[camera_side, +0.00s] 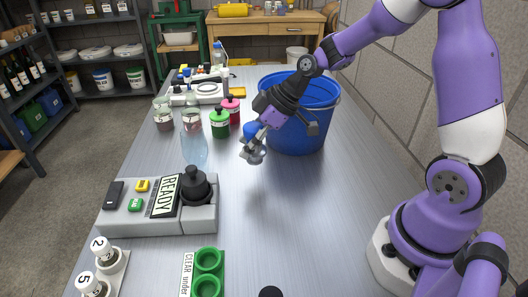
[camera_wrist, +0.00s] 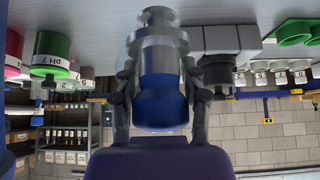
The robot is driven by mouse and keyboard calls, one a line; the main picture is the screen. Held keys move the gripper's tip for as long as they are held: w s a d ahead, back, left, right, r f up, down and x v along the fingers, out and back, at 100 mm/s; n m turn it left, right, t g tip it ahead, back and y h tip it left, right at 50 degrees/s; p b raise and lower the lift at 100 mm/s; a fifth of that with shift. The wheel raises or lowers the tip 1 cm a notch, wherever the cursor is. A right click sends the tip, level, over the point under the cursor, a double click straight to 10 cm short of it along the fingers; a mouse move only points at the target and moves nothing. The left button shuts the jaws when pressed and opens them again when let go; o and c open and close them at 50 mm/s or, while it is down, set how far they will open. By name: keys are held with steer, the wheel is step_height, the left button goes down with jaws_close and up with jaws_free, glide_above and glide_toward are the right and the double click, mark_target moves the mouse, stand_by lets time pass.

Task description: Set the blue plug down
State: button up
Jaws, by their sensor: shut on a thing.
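The blue plug (camera_wrist: 162,100) is between the fingers of my gripper (camera_wrist: 158,95) in the wrist view. It has a blue body and a clear or grey, narrower end pointing away from my palm. In the side view my gripper (camera_side: 252,146) holds the plug (camera_side: 250,130) above the middle of the bench, in front of the blue bucket. The plug looks clear of the bench top, with a soft shadow below. The fingers hide part of the plug in the side view.
The blue bucket (camera_side: 305,135) stands right behind my gripper. Green (camera_side: 220,124) and pink (camera_side: 232,108) pots and a clear glass cylinder (camera_side: 194,145) stand left. A grey box with a READY sign (camera_side: 145,217) and green rings (camera_side: 208,261) are nearer.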

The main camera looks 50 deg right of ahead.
steer(key=shift+f, duration=2.05)
steer(key=shift+f, duration=0.1)
steer(key=o, duration=1.2)
steer(key=v, duration=1.2)
steer(key=s+a+r+m+h, duration=0.1)
steer(key=s+m, duration=0.2)
steer(key=s+a+r+m+h, duration=0.1)
steer(key=s+r+m+h, duration=0.1)
steer(key=s, duration=0.2)
steer(key=s+a+r+m+h, duration=0.1)
steer(key=s+a+m+h, duration=0.1)
steer(key=s+m, duration=0.1)
steer(key=shift+s+r+m, duration=0.3)
steer(key=shift+s, duration=0.1)
